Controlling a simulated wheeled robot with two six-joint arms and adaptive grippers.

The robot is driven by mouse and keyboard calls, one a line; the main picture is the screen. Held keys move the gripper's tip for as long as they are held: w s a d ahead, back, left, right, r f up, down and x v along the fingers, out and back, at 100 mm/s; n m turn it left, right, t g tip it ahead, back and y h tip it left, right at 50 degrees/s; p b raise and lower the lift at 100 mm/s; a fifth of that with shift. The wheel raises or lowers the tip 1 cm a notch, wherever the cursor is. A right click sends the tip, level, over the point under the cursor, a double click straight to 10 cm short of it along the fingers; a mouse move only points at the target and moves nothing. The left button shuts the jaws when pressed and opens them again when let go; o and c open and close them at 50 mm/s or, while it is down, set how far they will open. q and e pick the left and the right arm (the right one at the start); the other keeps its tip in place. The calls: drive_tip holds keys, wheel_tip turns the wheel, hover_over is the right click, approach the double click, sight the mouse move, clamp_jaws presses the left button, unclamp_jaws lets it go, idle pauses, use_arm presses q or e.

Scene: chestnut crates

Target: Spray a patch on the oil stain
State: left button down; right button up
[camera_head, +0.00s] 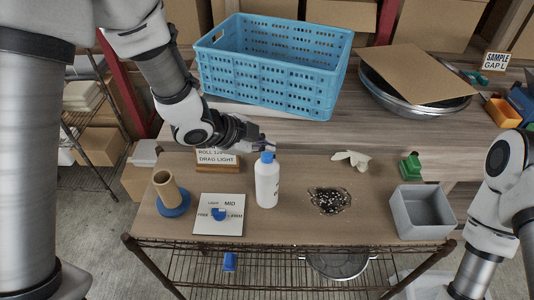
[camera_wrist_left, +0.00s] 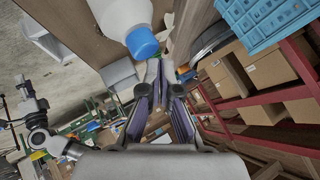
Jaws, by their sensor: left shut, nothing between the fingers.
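A white bottle (camera_head: 267,184) with a blue cap stands upright on the wooden table top. The dark, speckled oil stain (camera_head: 328,200) lies to its right. My left gripper (camera_head: 268,147) is just behind and above the blue cap, shut and empty; I cannot tell whether it touches the cap. In the left wrist view the bottle (camera_wrist_left: 122,14) and its blue cap (camera_wrist_left: 142,43) are close beside the shut fingers (camera_wrist_left: 160,75). My right arm shows at the right; a dark part at the left edge of the wrist view may be its gripper, too small to read.
A white card (camera_head: 230,230) with a blue piece and a cardboard tube on a blue base (camera_head: 172,196) are left of the bottle. A grey bin (camera_head: 424,212), a green object (camera_head: 410,166) and a pale glove (camera_head: 351,158) are right. A blue crate (camera_head: 262,88) stands behind.

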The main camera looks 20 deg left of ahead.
use_arm(q)
drive_tip(key=shift+r, duration=0.45)
wheel_tip(320, 180, up, 6)
drive_tip(key=p, duration=0.6)
idle(1.5)
wheel_tip(320, 180, up, 3)
drive_tip(key=p, duration=0.4)
drive_tip(key=b, duration=0.9)
hover_over(265, 155)
wheel_tip(265, 155, down, 8)
drive_tip(key=shift+f, duration=0.6)
